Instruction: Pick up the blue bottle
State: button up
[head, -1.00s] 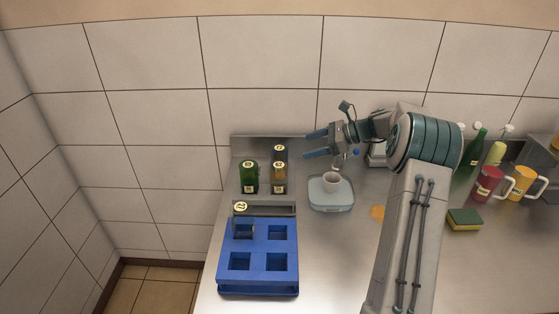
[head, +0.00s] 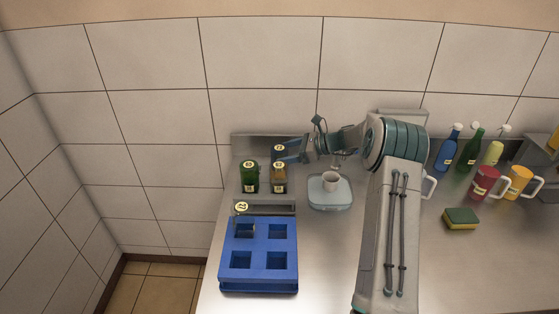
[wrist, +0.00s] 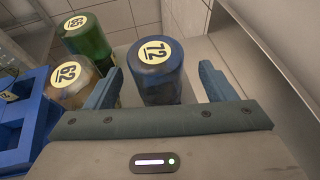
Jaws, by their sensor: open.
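A blue bottle with a yellow 72 label on its top (wrist: 158,75) stands between the fingers of my gripper (wrist: 161,70) in the wrist view. My gripper is open, with one finger on each side and visible space beside the bottle. In the head view, my gripper (head: 283,151) reaches left over the back of the counter, and the 72 bottle's top (head: 279,148) shows behind the amber 62 bottle (head: 279,178), which hides its lower part. Another blue bottle with a white cap (head: 447,154) stands far right, beside a green one.
A green bottle (head: 249,177) stands left of the amber one. A blue rack (head: 258,288) with square wells lies in front. Mugs and a sponge (head: 461,218) are at right; the wall is close behind.

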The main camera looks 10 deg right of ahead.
aim_at(278, 156)
jog(key=x, duration=0.2)
jog(key=p+x, duration=0.1)
jog(key=x, duration=0.1)
jog(key=shift+s+f, duration=0.2)
jog(key=shift+d, duration=0.15)
jog(key=c, duration=1.1)
jog(key=shift+r, duration=0.1)
jog(key=shift+c, duration=0.2)
